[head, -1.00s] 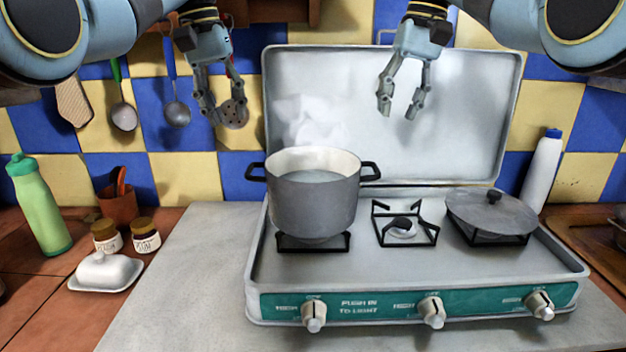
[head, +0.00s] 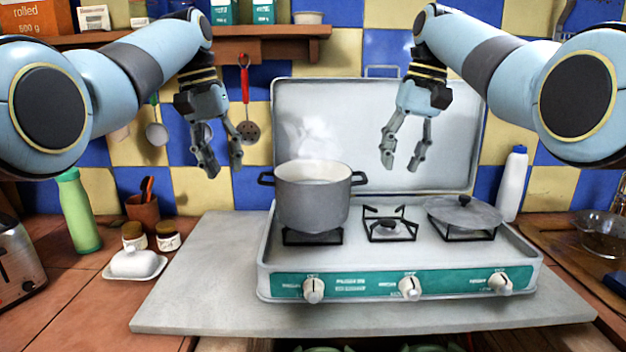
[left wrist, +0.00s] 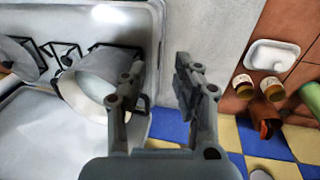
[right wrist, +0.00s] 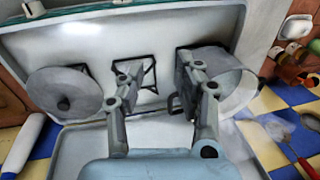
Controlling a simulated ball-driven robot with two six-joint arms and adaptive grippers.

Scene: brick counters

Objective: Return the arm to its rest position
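My left gripper (head: 223,168) hangs fingers-down in the air, left of and above the grey pot. Its fingers are apart with nothing between them, as the left wrist view (left wrist: 155,80) also shows. My right gripper (head: 401,166) hangs fingers-down above the middle burner, in front of the raised stove lid. It too is open and empty, and the right wrist view (right wrist: 158,82) shows the gap. Both arms are bent and touch nothing in view.
A wooden shelf (head: 250,32) is behind the left arm. A green bottle (head: 78,215), jars, butter dish (head: 134,262) and toaster (head: 18,265) are left; a white bottle (head: 512,185) is right.

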